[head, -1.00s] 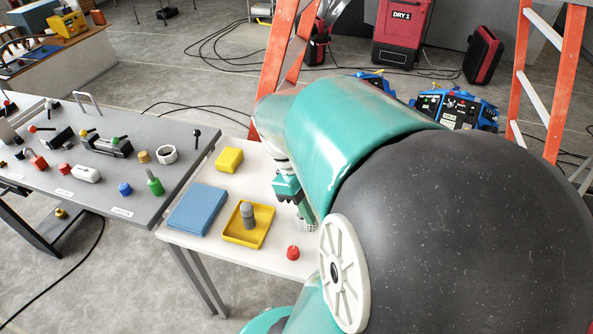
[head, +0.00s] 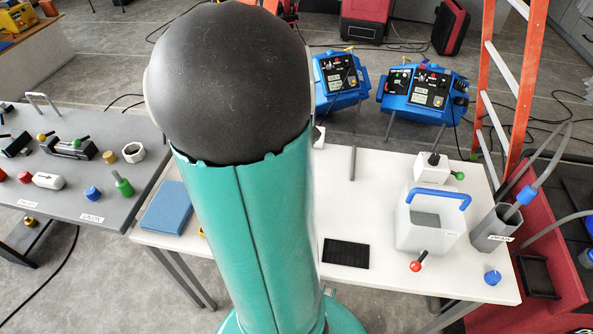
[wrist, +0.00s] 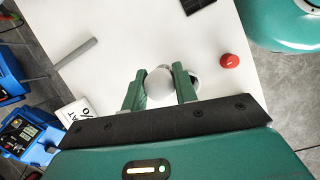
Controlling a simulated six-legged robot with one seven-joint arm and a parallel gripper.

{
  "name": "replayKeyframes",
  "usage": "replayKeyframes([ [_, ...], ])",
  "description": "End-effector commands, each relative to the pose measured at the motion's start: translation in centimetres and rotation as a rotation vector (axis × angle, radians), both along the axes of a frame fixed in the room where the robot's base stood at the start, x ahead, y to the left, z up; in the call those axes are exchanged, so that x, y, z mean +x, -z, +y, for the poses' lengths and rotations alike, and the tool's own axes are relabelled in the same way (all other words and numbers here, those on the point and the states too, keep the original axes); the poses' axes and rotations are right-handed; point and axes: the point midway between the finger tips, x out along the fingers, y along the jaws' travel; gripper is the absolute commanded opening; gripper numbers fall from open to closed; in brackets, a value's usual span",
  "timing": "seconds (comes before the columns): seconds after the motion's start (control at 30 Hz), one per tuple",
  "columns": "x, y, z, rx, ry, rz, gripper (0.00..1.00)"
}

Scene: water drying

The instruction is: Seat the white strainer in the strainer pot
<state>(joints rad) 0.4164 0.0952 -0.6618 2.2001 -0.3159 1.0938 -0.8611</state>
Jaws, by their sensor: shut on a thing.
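In the wrist view my gripper (wrist: 158,86) has its two green fingers closed around a pale, round-ended piece, which looks like the white strainer (wrist: 158,78). It is seen nearly end-on, so its mesh and full length do not show. It is over the white table (wrist: 110,70); its height above the top is hard to judge. In the head view my arm hides the gripper and strainer.
A red knob (wrist: 229,60) is right of the fingers. A black mat (head: 346,253), a white container with a blue handle (head: 432,220) and a grey holder (head: 495,228) occupy the table's right half. A blue pad (head: 166,207) lies left.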

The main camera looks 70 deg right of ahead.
Motion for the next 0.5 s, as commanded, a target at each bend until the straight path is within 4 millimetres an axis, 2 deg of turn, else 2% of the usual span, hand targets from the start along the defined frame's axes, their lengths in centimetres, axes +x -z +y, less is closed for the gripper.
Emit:
replayKeyframes([
  [0.2,0.2,3.0,-2.6,0.001,0.001,0.005,0.06],
  [0.5,0.5,4.8,-4.1,-0.001,0.002,0.002,0.06],
])
